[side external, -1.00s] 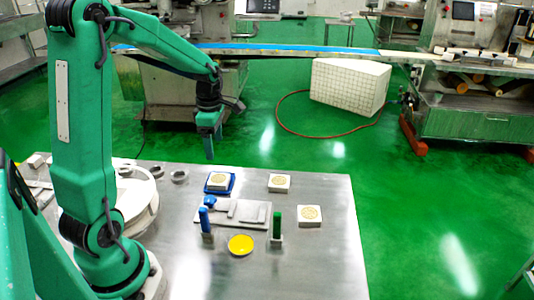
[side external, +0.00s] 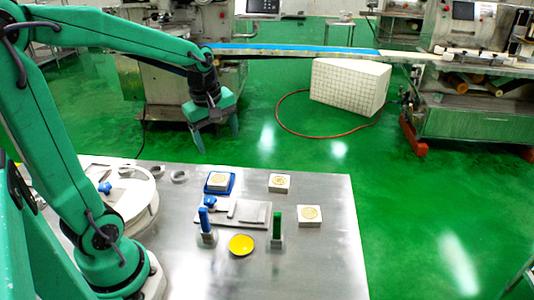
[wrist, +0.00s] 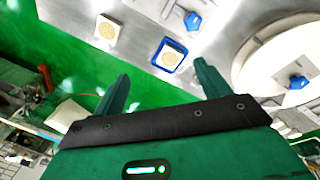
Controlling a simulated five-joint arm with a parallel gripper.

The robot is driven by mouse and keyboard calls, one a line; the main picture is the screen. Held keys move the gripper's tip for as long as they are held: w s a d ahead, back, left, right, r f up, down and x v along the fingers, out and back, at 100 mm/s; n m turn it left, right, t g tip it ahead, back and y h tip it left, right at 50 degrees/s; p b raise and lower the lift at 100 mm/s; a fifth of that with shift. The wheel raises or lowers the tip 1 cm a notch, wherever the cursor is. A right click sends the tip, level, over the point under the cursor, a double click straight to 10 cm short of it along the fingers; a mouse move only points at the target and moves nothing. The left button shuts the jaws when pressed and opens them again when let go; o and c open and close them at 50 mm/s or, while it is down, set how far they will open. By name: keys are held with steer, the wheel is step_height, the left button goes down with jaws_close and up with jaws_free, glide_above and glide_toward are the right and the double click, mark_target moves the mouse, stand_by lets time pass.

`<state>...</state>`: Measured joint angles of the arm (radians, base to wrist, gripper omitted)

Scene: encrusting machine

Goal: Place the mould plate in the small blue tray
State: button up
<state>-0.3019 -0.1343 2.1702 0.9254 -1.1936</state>
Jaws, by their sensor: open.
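The small blue tray (side external: 233,184) lies on the metal table, and a white square mould plate (side external: 218,180) with a round tan pattern sits in it. The wrist view also shows the tray (wrist: 158,48) with the plate (wrist: 171,58) inside its blue rim. Two similar white plates lie on the bare table, one right of the tray (side external: 279,181) and one nearer the front right (side external: 310,214). My gripper (side external: 217,132) is open and empty, in the air above and beyond the table's back edge. Its spread fingers (wrist: 163,72) show nothing between them.
A grey fixture plate (side external: 255,213) with a blue knob lies in front of the tray. Upright blue (side external: 204,221) and green (side external: 277,224) handles and a yellow dish (side external: 241,245) stand nearby. A round white platform (side external: 125,192) is at left. The right front table is clear.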

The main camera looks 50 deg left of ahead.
steer(key=s+d+r+m+t, duration=0.3)
steer(key=s+d+m, duration=0.6)
steer(key=m, duration=0.8)
steer(key=shift+s+d+r+t+h, duration=0.35)
steer(key=shift+d+r, duration=0.15)
steer(key=shift+r, duration=0.1)
